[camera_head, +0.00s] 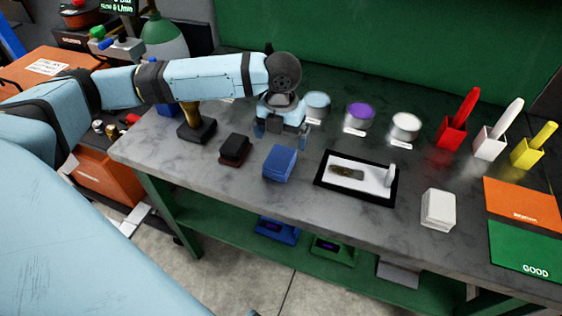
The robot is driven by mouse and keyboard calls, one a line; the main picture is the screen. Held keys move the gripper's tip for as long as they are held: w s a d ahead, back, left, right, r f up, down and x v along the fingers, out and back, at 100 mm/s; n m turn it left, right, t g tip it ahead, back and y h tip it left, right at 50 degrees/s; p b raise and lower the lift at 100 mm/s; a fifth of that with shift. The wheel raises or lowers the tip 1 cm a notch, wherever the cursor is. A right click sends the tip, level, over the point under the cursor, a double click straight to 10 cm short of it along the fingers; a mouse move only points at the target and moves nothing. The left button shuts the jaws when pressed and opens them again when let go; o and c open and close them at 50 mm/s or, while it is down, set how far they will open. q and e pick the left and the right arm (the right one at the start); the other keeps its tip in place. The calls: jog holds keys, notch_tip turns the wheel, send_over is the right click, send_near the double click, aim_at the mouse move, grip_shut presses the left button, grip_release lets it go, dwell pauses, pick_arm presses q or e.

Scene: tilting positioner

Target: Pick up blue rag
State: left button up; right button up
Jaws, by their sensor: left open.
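A blue rag (280,163), folded into a small block, lies on the grey workbench (240,190) near its front edge. My left gripper (281,132) is above the bench, behind the rag in the picture, pointing down. Its two blue fingers are apart and nothing shows between them. The gripper does not touch the rag. My right gripper does not show.
A dark block with a red base (234,150) sits left of the rag. A black-framed tray (322,184) lies to its right, then a white block (438,209). A drill (196,125) stands at left; cups (405,128) stand behind.

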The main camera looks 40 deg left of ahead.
aim_at(279, 157)
pick_arm(q)
notch_tip(279, 157, down, 4)
jog(key=shift+r, duration=0.1)
jog(key=f, duration=0.5)
jog(key=shift+w+a, duration=0.2)
jog(key=shift+a, duration=0.2)
jog(key=c, duration=1)
